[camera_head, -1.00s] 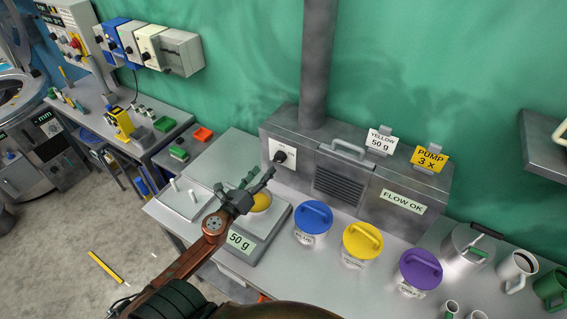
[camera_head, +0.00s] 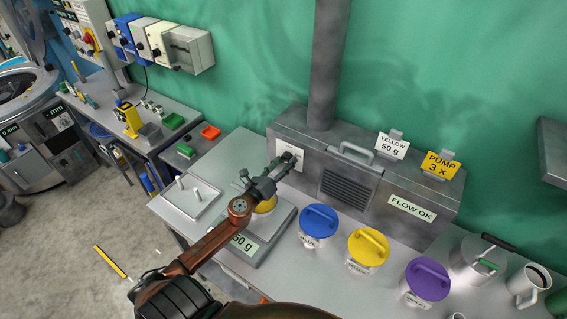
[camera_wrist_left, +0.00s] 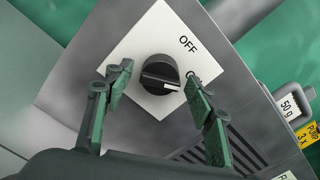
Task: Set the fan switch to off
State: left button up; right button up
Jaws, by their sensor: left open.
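The fan switch is a round black knob (camera_wrist_left: 158,74) on a white plate (camera_wrist_left: 140,40) on the grey metal box. The word OFF is on the plate, up and right of the knob in the left wrist view. A pale line on the knob runs sideways, slightly down to the right. My left gripper (camera_wrist_left: 158,75) is open, with one green-padded finger on each side of the knob; I cannot tell whether they touch it. In the head view my left gripper (camera_head: 268,170) reaches the switch plate (camera_head: 279,147) and partly hides the knob. My right gripper is not in view.
Below the arm stands a scale (camera_head: 275,242) with a yellow item on it. Blue (camera_head: 318,220), yellow (camera_head: 368,246) and purple (camera_head: 428,279) lidded pots stand to the right. Signs reading YELLOW 50 g (camera_head: 393,147) and PUMP 3 x (camera_head: 440,165) stand on the box.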

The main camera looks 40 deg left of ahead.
pick_arm(q)
jog(key=shift+c, duration=0.7)
jog(key=c, duration=1)
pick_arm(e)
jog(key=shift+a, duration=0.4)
pick_arm(q)
jog(key=shift+n, duration=0.4)
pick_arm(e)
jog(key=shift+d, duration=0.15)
pick_arm(q)
jog(key=shift+n, duration=0.7)
jog(key=n+p, duration=0.1)
jog(key=n, duration=0.2)
jog(key=shift+r+p, duration=0.1)
jog(key=shift+p, duration=0.2)
jog(key=n+p, duration=0.1)
jog(key=n, duration=0.3)
jog(key=shift+n+p, duration=0.3)
jog(key=shift+p, duration=0.1)
jog(key=shift+n+p, duration=0.5)
jog(key=shift+n, duration=0.6)
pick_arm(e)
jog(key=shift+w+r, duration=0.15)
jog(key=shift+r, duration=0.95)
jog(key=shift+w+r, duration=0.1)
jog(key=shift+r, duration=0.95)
